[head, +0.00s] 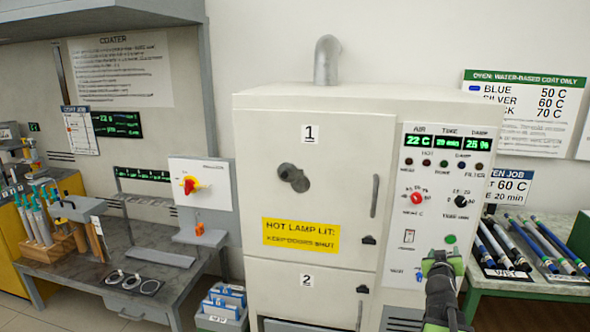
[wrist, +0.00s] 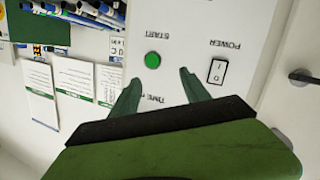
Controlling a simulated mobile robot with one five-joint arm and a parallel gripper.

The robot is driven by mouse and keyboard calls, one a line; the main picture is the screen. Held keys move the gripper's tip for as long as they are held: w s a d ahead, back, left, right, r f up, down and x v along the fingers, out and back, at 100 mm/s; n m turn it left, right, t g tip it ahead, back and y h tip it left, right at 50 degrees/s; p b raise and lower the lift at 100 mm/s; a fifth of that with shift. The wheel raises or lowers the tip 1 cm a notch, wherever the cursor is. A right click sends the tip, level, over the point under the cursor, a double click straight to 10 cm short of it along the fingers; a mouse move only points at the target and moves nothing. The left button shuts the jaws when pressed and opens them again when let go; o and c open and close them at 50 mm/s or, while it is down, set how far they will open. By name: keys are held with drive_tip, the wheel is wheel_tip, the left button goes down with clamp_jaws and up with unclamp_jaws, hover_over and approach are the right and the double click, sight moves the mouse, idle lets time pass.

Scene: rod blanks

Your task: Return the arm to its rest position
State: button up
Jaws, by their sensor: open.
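My gripper (head: 442,262) is raised in front of the lower part of the white oven's control panel (head: 430,140), near a green round button (head: 450,239). In the wrist view, its two green fingers (wrist: 158,92) are spread apart with nothing between them. The green START button (wrist: 152,59) shows beyond the fingertips, and I see a gap between them and the panel. The POWER rocker switch (wrist: 216,71) is to the right of the right finger.
The oven (head: 310,180) has doors 1 and 2, with handles (head: 374,196). Rods lie on a green-edged table (head: 520,285) at right. A grey bench (head: 110,275) with tools stands at left. A box of blue packets (head: 222,305) sits low between bench and oven.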

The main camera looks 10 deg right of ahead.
drive_tip(key=a+f+g+y+p, duration=0.1)
drive_tip(key=a+f+g+y, duration=0.1)
drive_tip(key=a+f, duration=0.35)
drive_tip(key=a+f+g+y+p, duration=0.1)
drive_tip(key=a+f+g+y, duration=0.1)
drive_tip(key=a, duration=0.6)
drive_tip(key=s+a+f+n+g+y+p, duration=0.1)
drive_tip(key=s+a, duration=0.3)
drive_tip(key=a, duration=0.4)
drive_tip(key=s+a+f+n+g+y, duration=0.1)
drive_tip(key=s+a+g, duration=0.3)
drive_tip(key=a, duration=0.5)
drive_tip(key=s+a+f+n+g+y+p, duration=0.1)
drive_tip(key=s+a+f+g+y, duration=0.2)
drive_tip(key=s+a, duration=0.3)
drive_tip(key=a, duration=0.3)
drive_tip(key=shift+s+a+f+p, duration=0.25)
drive_tip(key=shift+f+p, duration=0.1)
